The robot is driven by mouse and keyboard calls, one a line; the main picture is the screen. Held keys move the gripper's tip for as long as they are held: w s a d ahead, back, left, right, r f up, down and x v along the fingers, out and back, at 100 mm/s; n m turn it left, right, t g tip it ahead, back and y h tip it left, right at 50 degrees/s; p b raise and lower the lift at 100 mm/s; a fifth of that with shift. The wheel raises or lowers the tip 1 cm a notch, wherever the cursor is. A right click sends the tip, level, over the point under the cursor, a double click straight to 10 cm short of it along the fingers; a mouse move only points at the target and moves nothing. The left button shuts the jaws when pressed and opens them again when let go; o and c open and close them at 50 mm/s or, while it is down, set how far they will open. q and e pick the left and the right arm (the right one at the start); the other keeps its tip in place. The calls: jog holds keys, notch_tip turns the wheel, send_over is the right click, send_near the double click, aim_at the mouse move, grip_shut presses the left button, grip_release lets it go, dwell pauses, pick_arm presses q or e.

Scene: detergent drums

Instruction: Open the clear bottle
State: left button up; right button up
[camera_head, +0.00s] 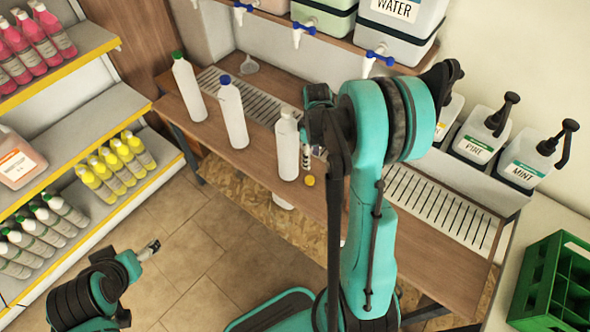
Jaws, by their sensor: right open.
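Three pale bottles stand upright on the wooden counter (262,171): a green-capped bottle (190,90), a blue-capped bottle (233,117) and a third bottle (287,150) with a pale top and no coloured cap. None looks plainly see-through. A small yellow cap (309,181) lies on the counter at the foot of the third bottle. My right gripper (306,157) is open, just right of the third bottle's upper part, with no bottle between its fingers; my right arm partly hides it. My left gripper (154,247) is low over the floor, far from the bottles; its jaws are too small to read.
Drums with blue-handled taps (376,56) hang above the back of the counter. Pump bottles (482,131) stand at the right behind a drain grate (438,208). A green crate (553,284) is at lower right. Shelves of bottles (60,140) line the left.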

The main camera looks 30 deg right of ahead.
jog(key=s+a+r+m+t, duration=0.3)
jog(key=s+a+r, duration=0.3)
jog(key=a, duration=0.3)
jog(key=s+a+r+m+t, duration=0.3)
jog(key=s+a+r, duration=0.3)
jog(key=a+r, duration=0.2)
jog(key=shift+a+r+t, duration=0.4)
jog(key=shift+a+t, duration=0.15)
jog(key=shift+t, duration=0.05)
